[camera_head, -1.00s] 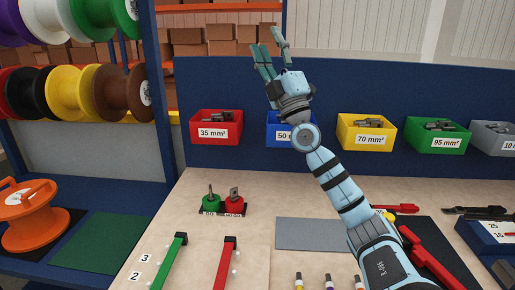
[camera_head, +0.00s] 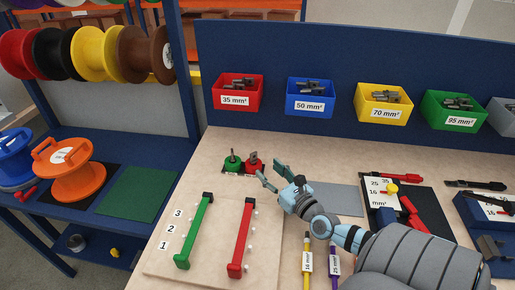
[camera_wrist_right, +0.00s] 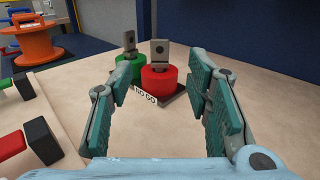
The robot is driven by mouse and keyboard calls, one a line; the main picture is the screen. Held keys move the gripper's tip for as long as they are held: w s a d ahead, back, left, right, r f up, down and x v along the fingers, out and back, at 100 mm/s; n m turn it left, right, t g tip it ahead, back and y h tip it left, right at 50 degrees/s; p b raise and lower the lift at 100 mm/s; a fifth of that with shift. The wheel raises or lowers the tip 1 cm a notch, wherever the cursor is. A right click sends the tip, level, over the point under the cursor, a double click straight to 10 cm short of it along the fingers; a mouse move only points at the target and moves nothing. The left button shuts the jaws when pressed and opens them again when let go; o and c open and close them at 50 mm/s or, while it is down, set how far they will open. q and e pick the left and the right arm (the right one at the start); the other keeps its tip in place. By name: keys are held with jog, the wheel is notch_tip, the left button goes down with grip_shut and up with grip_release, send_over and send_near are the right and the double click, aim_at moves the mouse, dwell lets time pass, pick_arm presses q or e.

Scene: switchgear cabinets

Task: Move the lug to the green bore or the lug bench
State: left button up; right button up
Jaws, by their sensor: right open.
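A small dark base near the back of the bench carries a green bore (camera_head: 232,162) and a red bore (camera_head: 253,164). In the right wrist view, a flat grey lug (camera_wrist_right: 160,53) with a hole stands upright in the red bore (camera_wrist_right: 160,80), above a NO GO label. A narrower grey piece (camera_wrist_right: 129,41) stands upright in the green bore (camera_wrist_right: 124,70), partly hidden by the red one. My right gripper (camera_head: 272,174) is open and empty, low over the bench just right of the red bore. Its fingers lie either side of the red bore in the wrist view. My left gripper is not in view.
A board with a green bar (camera_head: 194,232) and a red bar (camera_head: 241,238) lies in front. Red, blue, yellow and green bins (camera_head: 458,111) of lugs hang behind. A grey mat (camera_head: 338,198) and tools lie at right. Bare bench separates the bores from the bins.

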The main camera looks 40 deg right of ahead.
aim_at(254, 156)
jog(key=w, duration=0.2)
jog(key=w+b, duration=0.1)
jog(key=w, duration=0.2)
jog(key=w+d, duration=0.1)
jog(key=w, duration=0.2)
jog(key=shift+w+f+b, duration=0.1)
jog(key=shift+f+b, duration=0.05)
jog(key=shift+b, duration=0.15)
jog(key=shift+w+d, duration=0.1)
jog(key=shift+w, duration=0.35)
grip_shut()
jog(key=shift+r+p, duration=0.6)
jog(key=shift+r, duration=0.2)
jog(key=shift+r+p, duration=1.9)
jog(key=shift+r, duration=0.1)
